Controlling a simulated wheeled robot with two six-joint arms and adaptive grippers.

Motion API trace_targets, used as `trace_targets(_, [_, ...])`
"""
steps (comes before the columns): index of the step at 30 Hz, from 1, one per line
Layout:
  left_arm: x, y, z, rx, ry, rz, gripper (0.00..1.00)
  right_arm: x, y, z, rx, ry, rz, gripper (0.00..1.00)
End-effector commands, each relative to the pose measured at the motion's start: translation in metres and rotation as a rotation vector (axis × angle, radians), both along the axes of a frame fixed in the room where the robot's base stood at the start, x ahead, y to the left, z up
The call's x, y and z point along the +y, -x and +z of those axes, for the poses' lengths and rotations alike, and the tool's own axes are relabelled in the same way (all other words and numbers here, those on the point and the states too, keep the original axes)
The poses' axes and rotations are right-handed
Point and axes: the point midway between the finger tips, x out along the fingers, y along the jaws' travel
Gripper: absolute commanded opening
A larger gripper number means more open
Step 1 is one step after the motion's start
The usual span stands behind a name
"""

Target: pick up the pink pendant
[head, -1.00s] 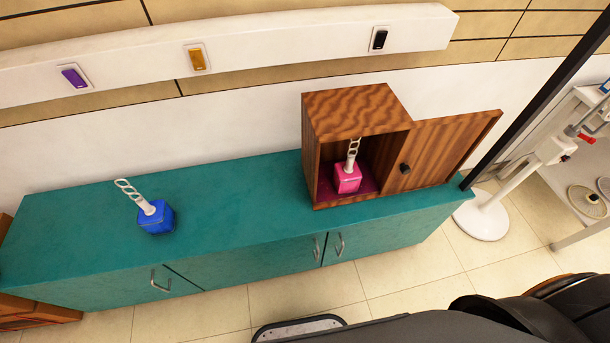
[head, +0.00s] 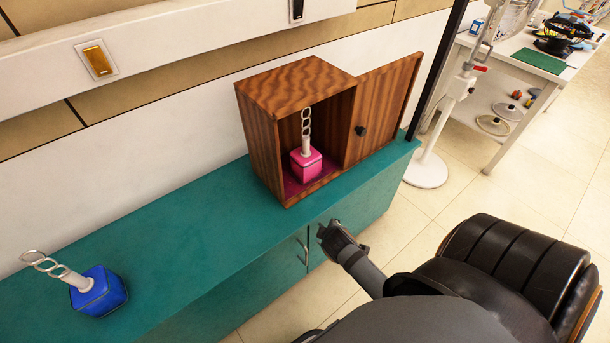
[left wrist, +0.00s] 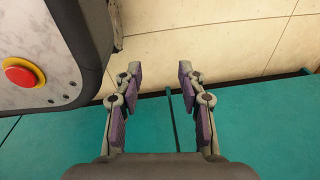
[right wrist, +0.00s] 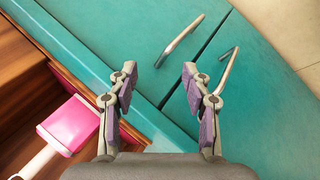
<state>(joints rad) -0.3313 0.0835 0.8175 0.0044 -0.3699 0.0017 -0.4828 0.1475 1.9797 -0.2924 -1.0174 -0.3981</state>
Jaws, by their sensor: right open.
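The pink pendant (head: 306,166) is a pink cube block with a white stem and chain links. It stands upright inside the open wooden box (head: 263,140) on the teal cabinet (head: 185,236). In the right wrist view the pink pendant (right wrist: 70,124) is at the left, apart from the fingers. My right gripper (head: 326,231) is in front of the cabinet's front edge, lower than the box; in its wrist view the gripper (right wrist: 158,82) is open and empty. My left gripper (left wrist: 157,78) is open and empty before the teal cabinet doors; it is not seen in the head view.
The box door (head: 384,112) is swung open to the right. Metal door handles (right wrist: 180,40) are near my right fingers.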

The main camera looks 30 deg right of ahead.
Motion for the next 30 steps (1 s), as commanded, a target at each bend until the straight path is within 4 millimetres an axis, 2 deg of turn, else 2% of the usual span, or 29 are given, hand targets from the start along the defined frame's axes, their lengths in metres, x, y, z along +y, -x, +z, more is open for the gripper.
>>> trace_targets(1, [0.0, -0.002, -0.013, 0.0, 0.0, 0.0, 0.4, -0.015, -0.019, 0.016, -0.036, 0.172, 0.134, 0.49])
trace_targets(4, [0.0, -0.007, -0.024, -0.003, -0.001, 0.0, 0.4, -0.036, -0.053, 0.075, -0.072, 0.559, 0.387, 0.49])
trace_targets(7, [0.0, -0.01, -0.029, -0.003, -0.001, 0.0, 0.4, -0.044, -0.079, 0.133, -0.044, 0.999, 0.617, 0.49])
trace_targets(10, [0.0, -0.011, -0.027, -0.003, -0.001, 0.0, 0.4, -0.038, -0.103, 0.165, 0.055, 1.428, 0.849, 0.49])
trace_targets(12, [0.0, -0.011, -0.027, -0.003, -0.001, 0.0, 0.4, -0.029, -0.115, 0.176, 0.126, 1.658, 0.97, 0.49])
trace_targets(16, [0.0, -0.011, -0.027, -0.003, -0.001, 0.0, 0.4, -0.017, -0.125, 0.183, 0.213, 1.891, 1.084, 0.49])
trace_targets(21, [0.0, -0.011, -0.027, -0.003, -0.001, 0.0, 0.4, -0.016, -0.129, 0.184, 0.232, 1.938, 1.104, 0.49])
trace_targets(30, [0.0, -0.007, -0.027, -0.002, -0.001, 0.0, 0.4, -0.031, -0.173, 0.184, 0.231, 1.932, 1.101, 0.49])
